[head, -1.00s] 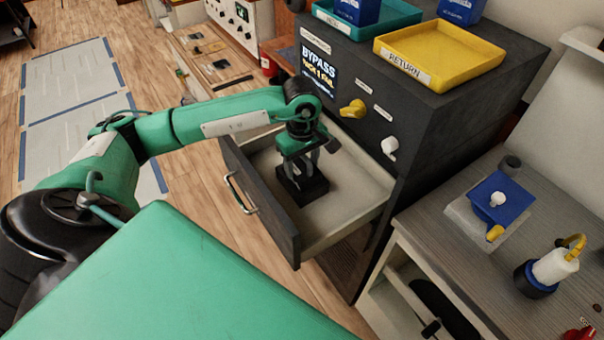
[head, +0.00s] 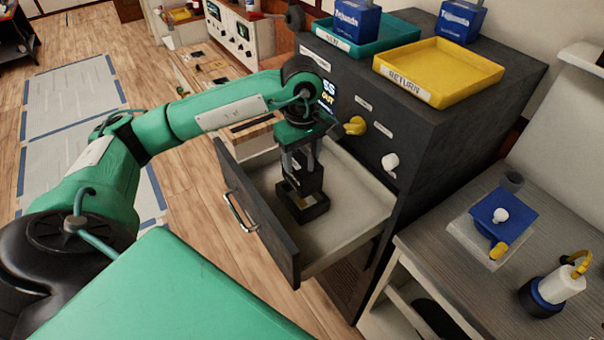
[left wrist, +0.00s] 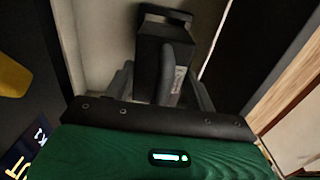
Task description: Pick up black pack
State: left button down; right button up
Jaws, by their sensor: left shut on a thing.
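The black pack (head: 309,180) is a dark block held upright in my left gripper (head: 300,160), inside the open drawer's outline. Its lower end is just over a black open-topped holder (head: 304,211) on the drawer floor; I cannot tell whether it is fully clear of it. In the left wrist view the pack (left wrist: 149,58) sits between the grey fingers (left wrist: 162,82), with part of the holder (left wrist: 166,13) beyond it. My right gripper does not show.
The pale-floored drawer (head: 350,200) stands open from a dark cabinet (head: 440,135), its handle (head: 240,211) at the front. A yellow RETURN tray (head: 440,72) and a teal tray (head: 395,35) sit on top. A yellow knob (head: 355,126) and white knob (head: 390,161) stick out nearby.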

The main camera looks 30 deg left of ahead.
pick_arm(q)
notch_tip(320, 180, up, 11)
jog(key=shift+f, duration=0.15)
jog(key=shift+r, duration=0.75)
notch_tip(320, 180, up, 5)
jog(key=p, duration=0.3)
jog(key=shift+f+p, duration=0.1)
jog(key=shift+p, duration=0.3)
